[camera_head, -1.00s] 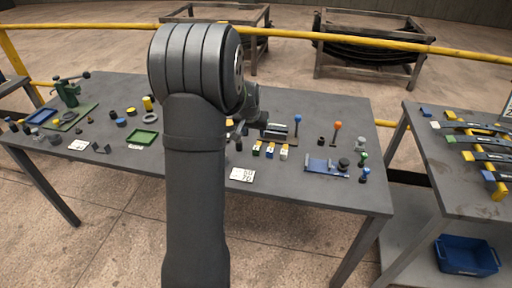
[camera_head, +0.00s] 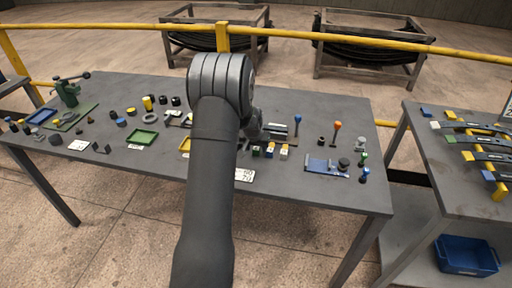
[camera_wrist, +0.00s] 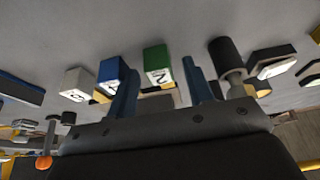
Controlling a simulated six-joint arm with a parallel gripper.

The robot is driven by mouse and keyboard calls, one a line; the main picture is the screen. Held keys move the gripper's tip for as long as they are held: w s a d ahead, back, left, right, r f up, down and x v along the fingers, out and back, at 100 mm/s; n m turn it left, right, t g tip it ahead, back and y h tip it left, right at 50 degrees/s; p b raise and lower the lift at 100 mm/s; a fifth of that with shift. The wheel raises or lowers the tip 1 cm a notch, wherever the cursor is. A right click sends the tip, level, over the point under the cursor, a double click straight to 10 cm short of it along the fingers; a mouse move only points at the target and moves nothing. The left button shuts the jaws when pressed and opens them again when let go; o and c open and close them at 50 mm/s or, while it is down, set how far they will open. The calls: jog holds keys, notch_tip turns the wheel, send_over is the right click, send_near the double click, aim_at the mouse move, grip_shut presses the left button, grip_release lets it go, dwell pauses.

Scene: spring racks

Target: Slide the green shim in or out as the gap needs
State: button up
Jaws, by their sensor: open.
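The green shim block (camera_wrist: 157,60), with a white face marked with a digit, is in the wrist view, just beyond my gripper (camera_wrist: 160,85). My gripper's two blue-grey fingers are apart and hold nothing. I cannot tell how far the green block sits between them. A blue block (camera_wrist: 112,75) and a white block (camera_wrist: 76,84), each with a marked face, stand to its left. My fingers are hidden there behind my arm.
A dark cylinder (camera_wrist: 227,58) stands close to the right finger. In the head view, a blue plate (camera_head: 326,167) with small parts lies right of the row. Leaf springs (camera_head: 485,142) lie on the right table.

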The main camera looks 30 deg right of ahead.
grip_shut()
jog(key=shift+w+d, duration=1.2)
jog(key=shift+w, duration=0.05)
jog(key=shift+w+d+r, duration=0.1)
jog(key=shift+w+d, duration=0.25)
grip_release()
jog(key=v, duration=1.7)
jog(key=shift+r, duration=0.1)
